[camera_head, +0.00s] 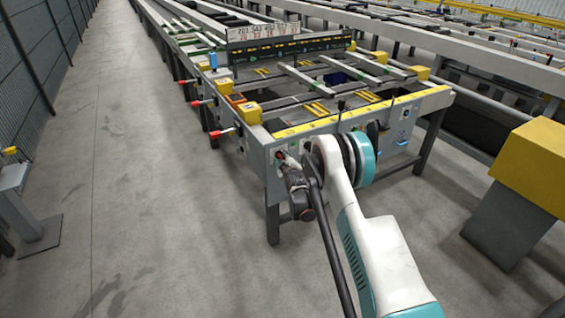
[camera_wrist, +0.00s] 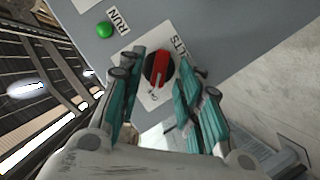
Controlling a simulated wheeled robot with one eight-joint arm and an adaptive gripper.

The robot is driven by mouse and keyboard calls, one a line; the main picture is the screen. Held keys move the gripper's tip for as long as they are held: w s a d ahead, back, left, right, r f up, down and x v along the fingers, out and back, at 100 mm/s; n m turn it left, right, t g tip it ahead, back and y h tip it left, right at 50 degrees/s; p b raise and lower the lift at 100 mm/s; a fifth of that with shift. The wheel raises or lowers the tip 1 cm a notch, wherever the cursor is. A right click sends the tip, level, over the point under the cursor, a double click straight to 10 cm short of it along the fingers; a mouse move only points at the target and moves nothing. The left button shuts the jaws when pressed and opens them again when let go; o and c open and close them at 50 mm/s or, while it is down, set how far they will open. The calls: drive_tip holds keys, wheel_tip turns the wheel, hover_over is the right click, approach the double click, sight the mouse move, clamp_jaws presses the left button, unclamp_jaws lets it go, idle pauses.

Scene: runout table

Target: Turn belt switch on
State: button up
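The belt switch (camera_wrist: 158,69) is a round black rotary knob with a red bar handle, on a pale plate marked "…LTS" in the wrist view. The bar runs nearly up and down in that picture, slightly tilted, and its lower end points near a small label. My gripper (camera_wrist: 160,78) is open, with one teal finger on each side of the knob. I cannot tell whether either finger touches it. In the head view my gripper (camera_head: 290,166) is at the left of the runout table's front panel (camera_head: 271,176) and hides the switch.
A green button (camera_wrist: 104,30) sits beside a RUN label, left of the switch. Red-tipped levers (camera_head: 222,133) stick out from the table's left side. A yellow-topped post (camera_head: 535,165) stands at right.

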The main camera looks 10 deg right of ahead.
drive_tip(key=shift+w, duration=0.25)
clamp_jaws()
